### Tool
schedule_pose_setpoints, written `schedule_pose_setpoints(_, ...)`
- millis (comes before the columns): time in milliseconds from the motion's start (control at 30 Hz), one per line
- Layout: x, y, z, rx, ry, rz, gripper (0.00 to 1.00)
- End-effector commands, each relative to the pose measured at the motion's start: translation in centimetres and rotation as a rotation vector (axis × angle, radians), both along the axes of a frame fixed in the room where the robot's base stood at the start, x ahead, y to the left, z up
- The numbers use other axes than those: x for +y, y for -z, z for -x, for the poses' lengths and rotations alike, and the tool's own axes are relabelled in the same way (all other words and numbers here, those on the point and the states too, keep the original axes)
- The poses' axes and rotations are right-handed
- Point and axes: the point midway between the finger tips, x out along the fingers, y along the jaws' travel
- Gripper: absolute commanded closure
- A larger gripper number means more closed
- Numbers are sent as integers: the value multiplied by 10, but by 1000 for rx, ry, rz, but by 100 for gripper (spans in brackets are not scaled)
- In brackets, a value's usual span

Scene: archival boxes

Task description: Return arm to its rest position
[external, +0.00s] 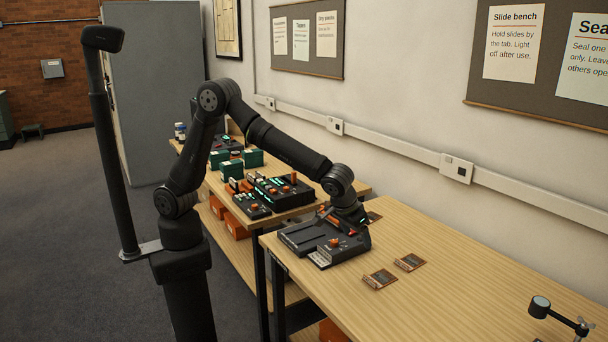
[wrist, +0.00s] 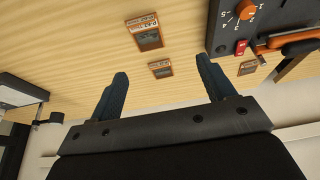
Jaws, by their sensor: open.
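My arm reaches from its black column over the wooden bench in the external view. My gripper (wrist: 158,98) is open in the wrist view, its two dark blue fingers spread apart with nothing between them. In the external view my gripper (external: 352,220) is low over a black device (external: 325,240) with orange knobs, at the bench's left end. Whether it touches the device cannot be told. The device's edge, with a dial and orange knob (wrist: 246,9), shows at upper right of the wrist view, beside the right finger.
Small orange-brown slides (external: 380,279) (external: 410,262) lie flat on the bench (external: 480,275). A lamp-like stand (external: 560,316) is at the front right. Behind, a second table holds green boxes (external: 231,169) and another black device (external: 279,190). The bench's middle is mostly clear.

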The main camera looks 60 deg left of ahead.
Motion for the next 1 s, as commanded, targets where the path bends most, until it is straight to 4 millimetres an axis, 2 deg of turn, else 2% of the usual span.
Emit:
schedule_pose_setpoints(100, 18, 1, -20, 0, -7, 0, 25)
schedule_pose_setpoints(400, 59, 2, -62, 0, -13, 1, 25)
schedule_pose_setpoints(1000, 155, 4, -135, 0, -22, 1, 25)
